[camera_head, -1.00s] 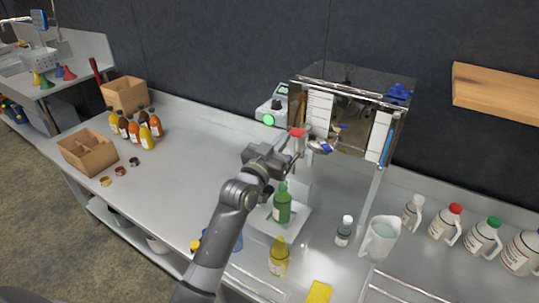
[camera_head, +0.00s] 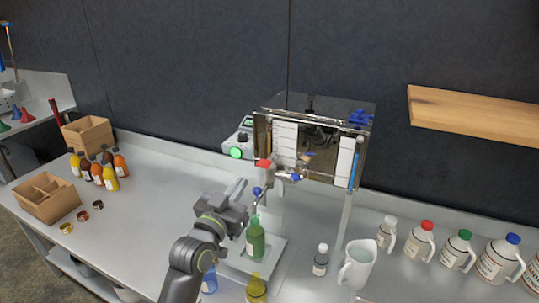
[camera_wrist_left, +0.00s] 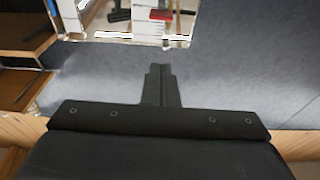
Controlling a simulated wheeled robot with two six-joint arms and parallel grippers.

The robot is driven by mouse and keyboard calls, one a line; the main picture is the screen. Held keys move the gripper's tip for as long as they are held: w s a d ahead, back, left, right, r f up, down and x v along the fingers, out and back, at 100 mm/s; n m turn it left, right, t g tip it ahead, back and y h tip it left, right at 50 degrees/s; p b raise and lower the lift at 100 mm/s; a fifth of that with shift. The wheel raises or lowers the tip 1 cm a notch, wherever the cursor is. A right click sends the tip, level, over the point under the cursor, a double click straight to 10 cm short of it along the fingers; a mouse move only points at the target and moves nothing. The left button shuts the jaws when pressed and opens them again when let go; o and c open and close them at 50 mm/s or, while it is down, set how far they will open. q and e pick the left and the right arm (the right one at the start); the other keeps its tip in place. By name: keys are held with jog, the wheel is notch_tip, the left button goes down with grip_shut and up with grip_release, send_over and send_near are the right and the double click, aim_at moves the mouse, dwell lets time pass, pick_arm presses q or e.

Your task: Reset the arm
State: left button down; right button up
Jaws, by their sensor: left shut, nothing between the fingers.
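My left gripper (camera_head: 238,190) is in the middle of the head view, above the steel bench and just left of the evaporator's tap (camera_head: 257,192). It is empty. In the left wrist view its two fingers (camera_wrist_left: 161,84) lie together, shut. A green bottle (camera_head: 255,240) stands under the tap, right of my gripper. The evaporator (camera_head: 315,145) is behind and to the right, with a red part (camera_head: 264,163) near its outlet. Whether my gripper touches the tap, I cannot tell. My right gripper does not show.
Several filled bottles (camera_head: 97,172) and two cardboard boxes (camera_head: 47,199) stand at the left. A white pitcher (camera_head: 357,266) and several jugs (camera_head: 455,250) stand at the right. A wooden shelf (camera_head: 470,113) juts from the wall. The bench's middle left is clear.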

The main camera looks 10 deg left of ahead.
pick_arm(q)
jog(key=s+a+f+g+y, duration=0.1)
jog(key=s+a+f+g, duration=0.15)
jog(key=s+f, duration=0.45)
jog(key=s+a+f+g+y, duration=0.15)
jog(key=s+f+g, duration=0.3)
jog(key=f, duration=0.45)
jog(key=s+a+f+n+g+y, duration=0.1)
jog(key=s+a+f+g, duration=0.15)
jog(key=s, duration=0.65)
jog(key=s+a+f+n+g+y, duration=0.15)
jog(key=s+f+g, duration=0.25)
jog(key=s, duration=0.4)
jog(key=s+a+f+g+y, duration=0.1)
jog(key=s+a+f+g, duration=0.2)
jog(key=s, duration=0.6)
notch_tip(320, 180, down, 23)
jog(key=a, duration=0.1)
jog(key=s+d+f+g+h, duration=0.1)
jog(key=s+f+g, duration=0.1)
jog(key=s+f, duration=1.2)
notch_tip(320, 180, down, 3)
jog(key=shift+s+d+r, duration=0.15)
jog(key=shift+s, duration=0.1)
